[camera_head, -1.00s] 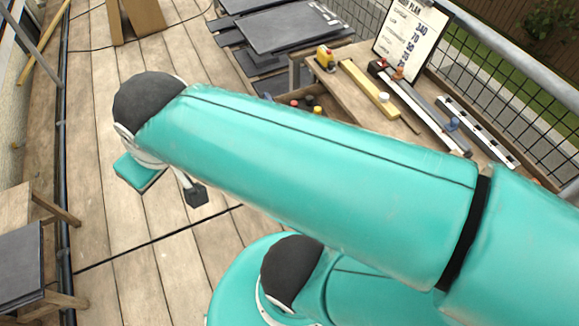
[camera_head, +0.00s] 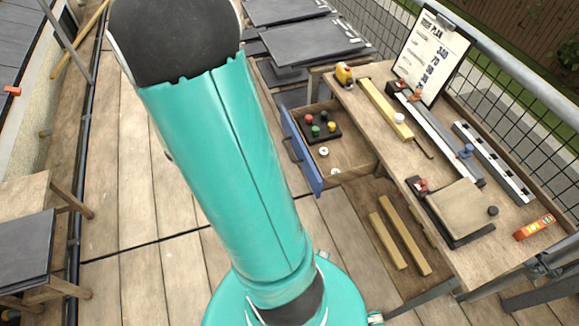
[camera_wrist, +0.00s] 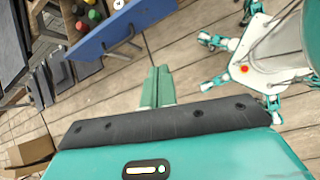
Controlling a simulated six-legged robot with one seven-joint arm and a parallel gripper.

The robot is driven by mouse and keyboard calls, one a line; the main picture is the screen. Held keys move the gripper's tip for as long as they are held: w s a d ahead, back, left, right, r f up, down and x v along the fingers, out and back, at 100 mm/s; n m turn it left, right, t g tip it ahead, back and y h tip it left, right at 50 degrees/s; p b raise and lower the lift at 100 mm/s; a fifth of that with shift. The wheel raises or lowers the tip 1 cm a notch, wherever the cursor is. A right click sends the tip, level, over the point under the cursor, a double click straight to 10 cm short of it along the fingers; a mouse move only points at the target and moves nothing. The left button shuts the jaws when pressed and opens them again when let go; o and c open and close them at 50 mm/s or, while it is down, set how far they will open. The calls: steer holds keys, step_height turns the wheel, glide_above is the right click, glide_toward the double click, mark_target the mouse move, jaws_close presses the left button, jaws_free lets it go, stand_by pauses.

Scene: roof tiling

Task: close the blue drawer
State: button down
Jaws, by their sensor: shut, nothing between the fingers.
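The blue drawer stands open, pulled out to the left from the workbench. Its blue front (camera_head: 301,152) with a dark handle faces left in the head view. Inside it lie a black tray with coloured knobs (camera_head: 320,125) and two small white rings. The wrist view shows the blue front (camera_wrist: 122,27) and its dark handle at upper left. My gripper (camera_wrist: 158,76) is shut and empty, with its green fingers together. In that picture the fingertips lie just below the handle; I see no contact. In the head view my gripper is hidden or out of frame.
The workbench (camera_head: 392,140) carries a yellow tape measure (camera_head: 345,74), wood strips, metal rails, a clipboard and an orange level (camera_head: 535,227). Dark tiles (camera_head: 305,38) are stacked behind the drawer. A small tile-topped stand (camera_head: 25,242) is at left. Wooden decking left of the drawer is clear.

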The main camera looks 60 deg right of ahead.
mark_target(312, 182)
steer(key=s+d+f+n, duration=0.1)
steer(key=s+d+f, duration=0.2)
steer(key=s+f, duration=0.1)
steer(key=s+d+f+n+g, duration=0.1)
steer(key=s+d+f, duration=0.2)
steer(key=d+f, duration=0.1)
steer(key=s+d+f, duration=0.4)
steer(key=f, duration=0.2)
steer(key=shift+s+f+n+g, duration=0.3)
steer(key=shift+n, duration=0.1)
steer(key=shift+s+d, duration=0.35)
